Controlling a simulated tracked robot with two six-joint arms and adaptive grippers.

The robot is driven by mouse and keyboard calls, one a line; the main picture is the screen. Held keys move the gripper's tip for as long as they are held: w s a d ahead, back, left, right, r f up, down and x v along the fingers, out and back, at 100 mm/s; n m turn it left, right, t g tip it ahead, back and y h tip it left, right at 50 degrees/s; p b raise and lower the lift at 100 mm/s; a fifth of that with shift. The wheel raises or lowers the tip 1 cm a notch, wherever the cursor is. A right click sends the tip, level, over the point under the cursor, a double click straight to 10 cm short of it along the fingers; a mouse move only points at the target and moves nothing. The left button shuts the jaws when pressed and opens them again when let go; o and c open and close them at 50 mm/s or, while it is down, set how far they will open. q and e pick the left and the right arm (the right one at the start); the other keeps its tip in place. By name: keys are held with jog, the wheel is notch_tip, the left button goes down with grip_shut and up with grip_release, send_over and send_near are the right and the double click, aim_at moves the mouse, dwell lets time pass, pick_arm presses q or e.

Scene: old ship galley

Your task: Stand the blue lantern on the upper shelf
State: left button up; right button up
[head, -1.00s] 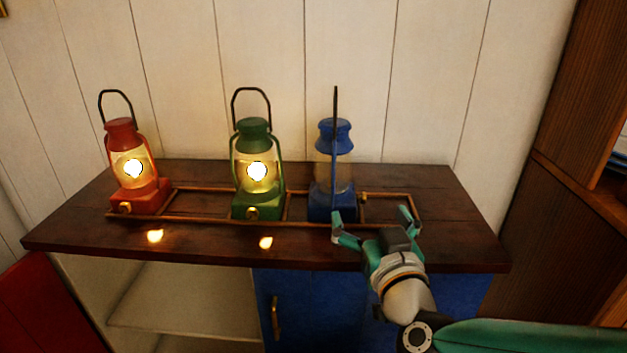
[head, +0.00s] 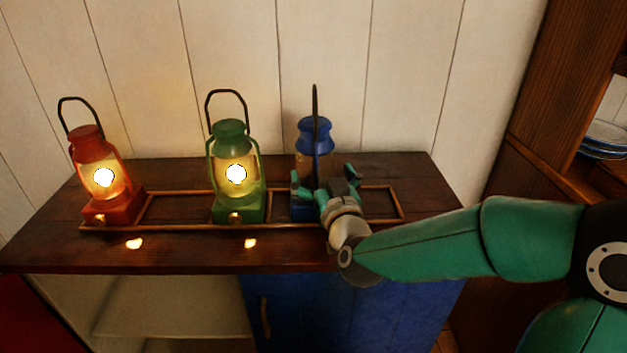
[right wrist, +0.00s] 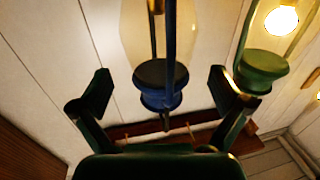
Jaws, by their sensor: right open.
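The blue lantern (head: 314,135) stands upright and unlit on the dark wooden counter, at the right of the three lanterns, its thin handle raised. My right gripper (head: 324,176) is open at the lantern's near side and hides part of its lower body and base. In the right wrist view the blue lantern (right wrist: 160,98) shows upside down, between the spread fingers (right wrist: 158,95) and apart from them. A reddish-brown wooden board (right wrist: 150,130) lies beyond it there; I cannot tell for sure that it is the upper shelf. My left gripper is not in view.
A lit green lantern (head: 236,150) stands left of the blue one, and a lit red lantern (head: 102,165) farther left. A low wooden rail frame (head: 170,227) runs around their bases on the counter (head: 60,245). A wooden cupboard with plates (head: 604,138) stands at right.

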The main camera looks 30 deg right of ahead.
jog(key=shift+f+x, duration=0.2)
jog(key=shift+x, duration=1.3)
jog(key=shift+f+x, duration=0.2)
jog(key=shift+x, duration=1.3)
jog(key=c, duration=1.2)
jog(key=shift+r, duration=0.15)
jog(key=shift+c, duration=1.3)
jog(key=shift+r, duration=0.15)
